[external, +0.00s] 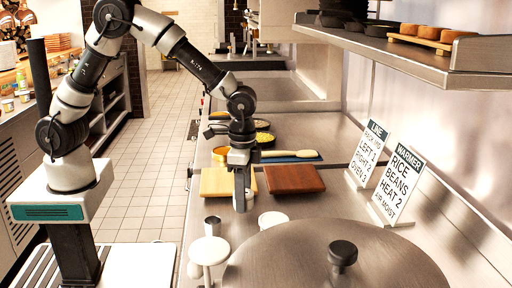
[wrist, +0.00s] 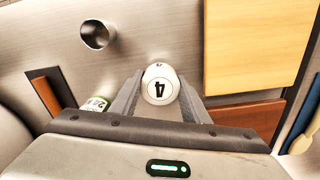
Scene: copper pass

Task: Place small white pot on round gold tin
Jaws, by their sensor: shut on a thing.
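My gripper (external: 240,207) points down over the steel counter, in front of the light wooden board. In the wrist view its fingers (wrist: 158,98) are shut on the small white pot (wrist: 159,84), whose round white face bears a dark "4". The pot cannot be made out clearly in the external view. A round gold-yellow tin (external: 220,152) stands farther back on the counter, just behind the light board and left of my wrist. The tin is partly hidden and does not show in the wrist view.
A light board (external: 214,182) and a dark red-brown board (external: 293,179) lie behind my gripper. Two signs (external: 400,185) stand at right.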

